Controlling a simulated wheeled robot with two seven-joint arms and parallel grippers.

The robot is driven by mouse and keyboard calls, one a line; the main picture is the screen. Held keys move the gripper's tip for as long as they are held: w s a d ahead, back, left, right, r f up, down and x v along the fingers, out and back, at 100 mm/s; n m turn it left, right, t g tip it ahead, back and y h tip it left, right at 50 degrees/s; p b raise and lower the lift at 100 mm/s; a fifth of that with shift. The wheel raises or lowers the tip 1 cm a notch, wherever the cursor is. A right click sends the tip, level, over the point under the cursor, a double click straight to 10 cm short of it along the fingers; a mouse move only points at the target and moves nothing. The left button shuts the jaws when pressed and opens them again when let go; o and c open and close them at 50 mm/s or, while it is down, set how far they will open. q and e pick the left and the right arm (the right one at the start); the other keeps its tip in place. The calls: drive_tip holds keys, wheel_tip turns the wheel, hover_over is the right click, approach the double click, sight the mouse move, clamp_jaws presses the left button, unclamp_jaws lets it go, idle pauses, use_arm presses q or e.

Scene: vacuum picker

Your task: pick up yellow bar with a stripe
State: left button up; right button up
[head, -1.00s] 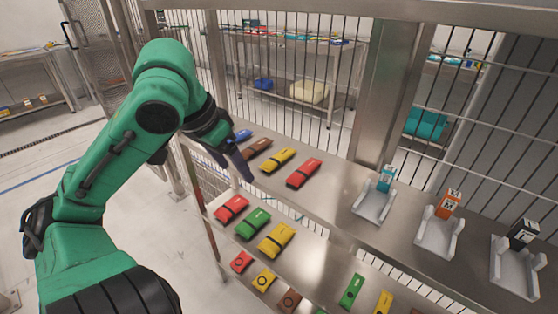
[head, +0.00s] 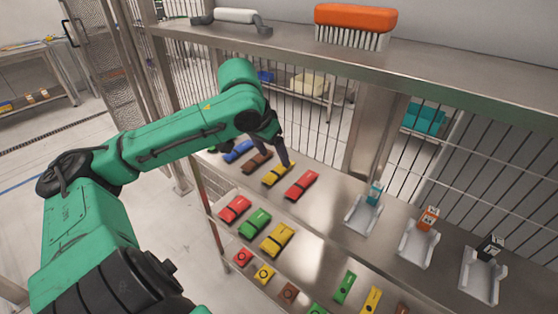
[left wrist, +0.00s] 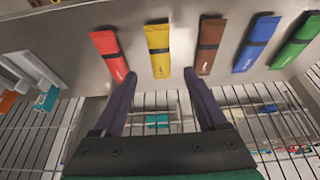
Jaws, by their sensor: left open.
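A yellow bar with a dark stripe across it (head: 275,178) lies on the metal shelf between a brown bar (head: 257,161) and a red bar (head: 301,186). It also shows in the left wrist view (left wrist: 158,57). My left gripper (head: 272,160) is open and empty over this yellow bar. In the left wrist view its two fingertips (left wrist: 160,75) stand to either side of the yellow bar's near end; I cannot tell whether they touch it. A second yellow striped bar (head: 277,239) lies in the row nearer to me. My right gripper is not in view.
A blue bar (head: 239,150) lies left of the brown one. Red (head: 235,209) and green (head: 255,222) bars share the nearer row. Grey holders (head: 362,214) stand to the right. An upper shelf (head: 290,45) holds an orange brush (head: 355,20).

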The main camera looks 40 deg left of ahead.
sight(280, 168)
use_arm(q)
drive_tip(key=p+x, duration=0.1)
drive_tip(key=x, duration=0.3)
drive_tip(key=shift+w+f+p, duration=0.15)
drive_tip(key=shift+w+p, duration=0.15)
drive_tip(key=shift+w+a+f, duration=0.1)
drive_tip(key=shift+w+f, duration=0.1)
drive_tip(key=shift+f, duration=0.25)
drive_tip(key=shift+s, duration=0.1)
drive_tip(key=shift+f, duration=0.1)
clamp_jaws()
